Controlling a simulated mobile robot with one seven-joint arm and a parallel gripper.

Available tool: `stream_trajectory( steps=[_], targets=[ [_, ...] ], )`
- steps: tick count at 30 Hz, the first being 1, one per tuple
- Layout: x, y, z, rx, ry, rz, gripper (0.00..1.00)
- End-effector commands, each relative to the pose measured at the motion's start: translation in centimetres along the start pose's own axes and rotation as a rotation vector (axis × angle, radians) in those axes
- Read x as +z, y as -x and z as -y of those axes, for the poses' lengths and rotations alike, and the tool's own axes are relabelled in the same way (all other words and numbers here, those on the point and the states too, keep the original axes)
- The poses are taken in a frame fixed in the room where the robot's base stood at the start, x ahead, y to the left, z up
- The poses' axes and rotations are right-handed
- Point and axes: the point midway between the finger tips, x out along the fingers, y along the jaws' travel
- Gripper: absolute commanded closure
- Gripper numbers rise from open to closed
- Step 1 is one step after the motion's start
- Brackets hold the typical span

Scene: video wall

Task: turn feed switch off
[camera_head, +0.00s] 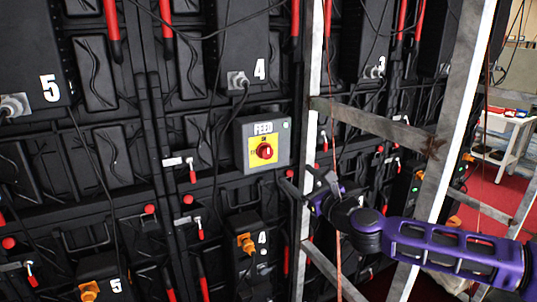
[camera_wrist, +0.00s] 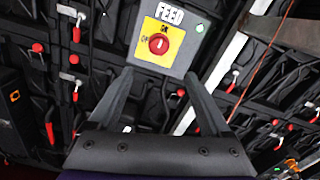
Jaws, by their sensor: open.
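The feed switch is a grey box labelled FEED (camera_head: 243,153) on the black video wall back. It has a yellow plate (camera_head: 255,140) and a red rotary knob (camera_head: 264,151). A small green lamp shows at the box's upper right. In the wrist view the red knob (camera_wrist: 159,44) is ahead, slightly beyond the fingertips and centred between them. My gripper (camera_head: 299,179) is open and empty, just below and right of the box. Its two fingers (camera_wrist: 159,73) are apart and not touching the knob.
A grey metal frame (camera_head: 313,110) with crossbars stands right of the box, close to my arm. Black cables hang over the numbered panels. Several small red-handled latches (camera_head: 193,172) surround the switch. A white table (camera_head: 512,130) stands far right on red carpet.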

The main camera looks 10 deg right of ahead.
Motion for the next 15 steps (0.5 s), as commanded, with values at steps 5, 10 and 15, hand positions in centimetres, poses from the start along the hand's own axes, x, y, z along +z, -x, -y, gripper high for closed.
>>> stream_trajectory(
  steps=[5, 10, 15],
  targets=[
    [0.0, -2.9, -0.3, 0.006, 0.003, -0.001, 0.18],
    [0.0, -6.5, -0.3, 0.006, 0.002, -0.002, 0.18],
    [0.0, -10.1, -0.3, 0.005, 0.004, -0.002, 0.18]
  ],
)
